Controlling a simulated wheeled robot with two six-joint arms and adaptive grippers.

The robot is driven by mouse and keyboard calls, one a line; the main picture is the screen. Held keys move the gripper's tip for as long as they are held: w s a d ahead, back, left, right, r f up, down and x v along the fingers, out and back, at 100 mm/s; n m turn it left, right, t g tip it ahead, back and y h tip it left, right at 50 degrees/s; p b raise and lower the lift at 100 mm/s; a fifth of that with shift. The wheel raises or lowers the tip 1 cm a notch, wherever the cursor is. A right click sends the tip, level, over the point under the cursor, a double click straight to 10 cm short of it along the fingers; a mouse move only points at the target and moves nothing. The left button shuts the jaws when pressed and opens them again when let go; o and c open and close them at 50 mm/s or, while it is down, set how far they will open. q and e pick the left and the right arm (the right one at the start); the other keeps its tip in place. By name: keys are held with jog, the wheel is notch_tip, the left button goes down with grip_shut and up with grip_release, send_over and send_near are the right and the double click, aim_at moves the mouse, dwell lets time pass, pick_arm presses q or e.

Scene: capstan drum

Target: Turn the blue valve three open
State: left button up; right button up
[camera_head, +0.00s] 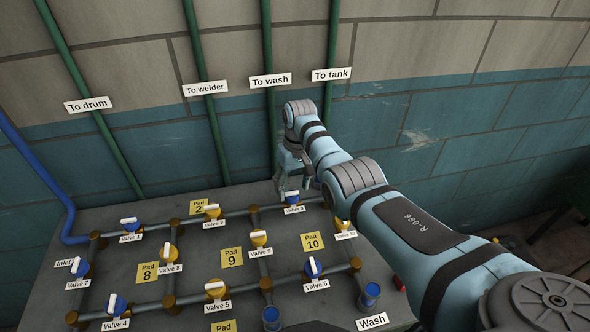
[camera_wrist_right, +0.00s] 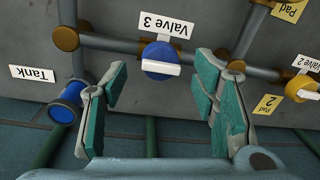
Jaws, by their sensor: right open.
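Valve 3 (camera_head: 292,198) is a blue knob with a white bar handle, on the back pipe of the grey table. In the right wrist view, valve 3 (camera_wrist_right: 158,52) is upper centre, its label upside down above it. Its white handle lies roughly along the pipe. My right gripper (camera_head: 294,179) is just behind and above valve 3 in the head view. In the right wrist view my right gripper (camera_wrist_right: 160,82) is open and empty, its fingers apart on either side below the knob, and I see no contact. My left gripper is not in view.
Valve 2 (camera_head: 212,211), yellow, stands left of valve 3. Valve 10 (camera_head: 342,224), yellow, is partly hidden by my right arm. Valve 6 (camera_head: 312,267), blue, is in front. The vertical green tank pipe (camera_head: 331,50) runs up the wall behind. A blue Tank outlet (camera_wrist_right: 70,100) is beside the gripper.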

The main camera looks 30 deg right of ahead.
aim_at(297, 191)
notch_tip(297, 191, up, 10)
jog(key=shift+d+f, duration=0.15)
jog(key=shift+d, duration=0.25)
jog(key=shift+s+d+f, duration=0.1)
jog(key=shift+s, duration=0.05)
